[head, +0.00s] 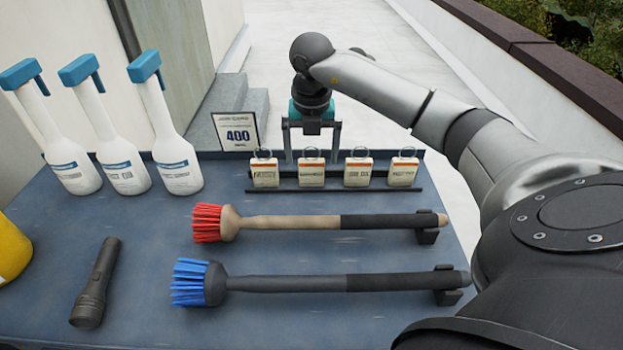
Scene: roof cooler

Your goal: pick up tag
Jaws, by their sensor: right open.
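Several small white tags with an orange strip and a ring on top stand in a row in a dark rack (340,189) at the back of the blue table. They are the leftmost tag (265,174), the second tag (311,172), the third tag (358,172) and the rightmost tag (403,173). My right gripper (312,156) is open and empty, pointing down. Its fingers appear to either side of the second tag's ring, seemingly at or just behind the row; the exact depth is unclear. My left gripper is out of view.
A red brush (290,222) and a blue brush (290,283) lie in front of the rack. A flashlight (96,283) lies front left. Several white bottles (120,165) with blue caps and a "400" sign (236,131) stand left of the rack.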

